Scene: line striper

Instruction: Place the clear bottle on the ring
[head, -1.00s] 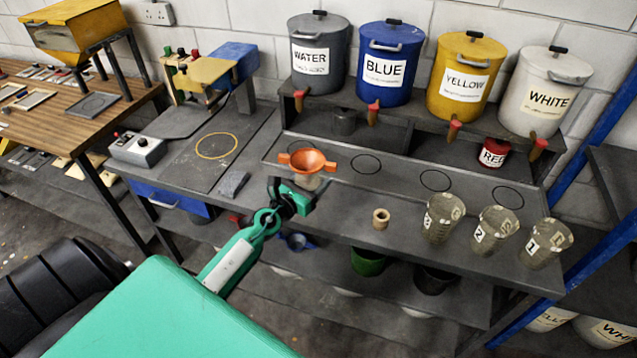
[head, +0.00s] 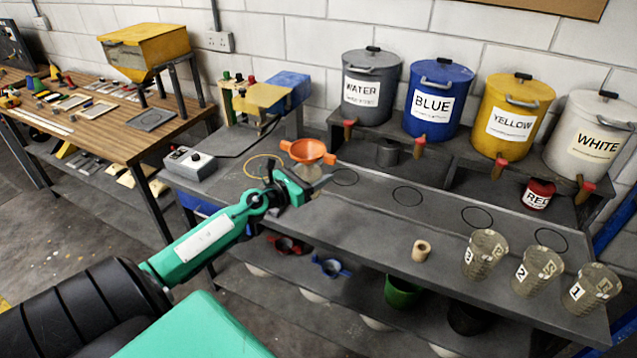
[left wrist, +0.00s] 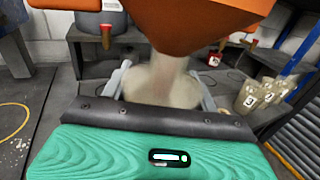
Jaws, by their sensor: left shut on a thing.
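The clear bottle (left wrist: 155,85) is between the jaws of my left gripper (head: 306,184), which is shut on it. It looks upright, with an orange funnel (head: 308,151) on top; the funnel covers its upper part in the left wrist view. In the head view the yellow ring (head: 262,160) is on the dark board at the left of the bench, left of the bottle and partly hidden by my left gripper. Part of the ring also shows at the left edge of the left wrist view (left wrist: 12,121). My right gripper is not in view.
A grey control box (head: 190,163) and a yellow-blue machine (head: 262,95) stand around the ring's board. Black circles (head: 407,196) run along the bench. A small tan spool (head: 421,251) and numbered cups (head: 485,255) are right. Paint tanks (head: 437,100) stand behind.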

